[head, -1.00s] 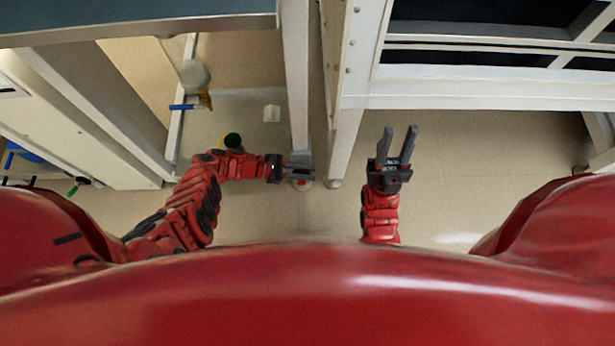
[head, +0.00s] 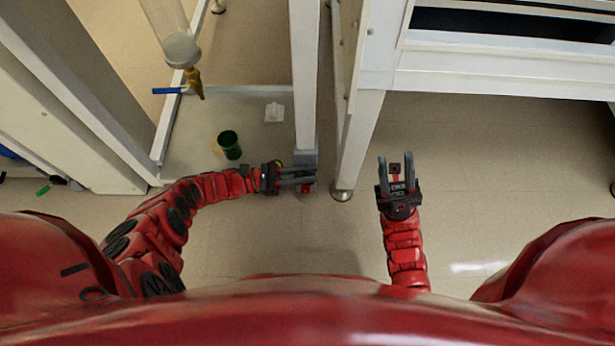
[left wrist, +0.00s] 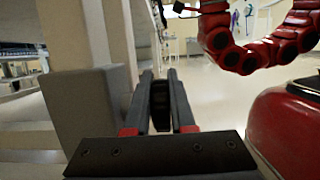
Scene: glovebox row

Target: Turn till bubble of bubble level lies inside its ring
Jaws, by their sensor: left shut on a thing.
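My left gripper (head: 315,178) is at the foot of a white post, just in front of a grey block (head: 306,150). In the left wrist view its two fingers (left wrist: 158,76) are closed on a small dark knob-like thing (left wrist: 160,105); the grey block (left wrist: 88,105) stands close on the left. A small yellow-green spot (head: 280,163) shows beside the gripper, partly hidden; I cannot tell if it is the bubble level. No bubble or ring can be made out. My right gripper (head: 396,158) is open and empty above the floor, right of the posts.
A dark green cup (head: 229,145) and a small white item (head: 274,112) are on the pale panel left of the post. A second post (head: 357,150) stands close right. Floor at right is clear.

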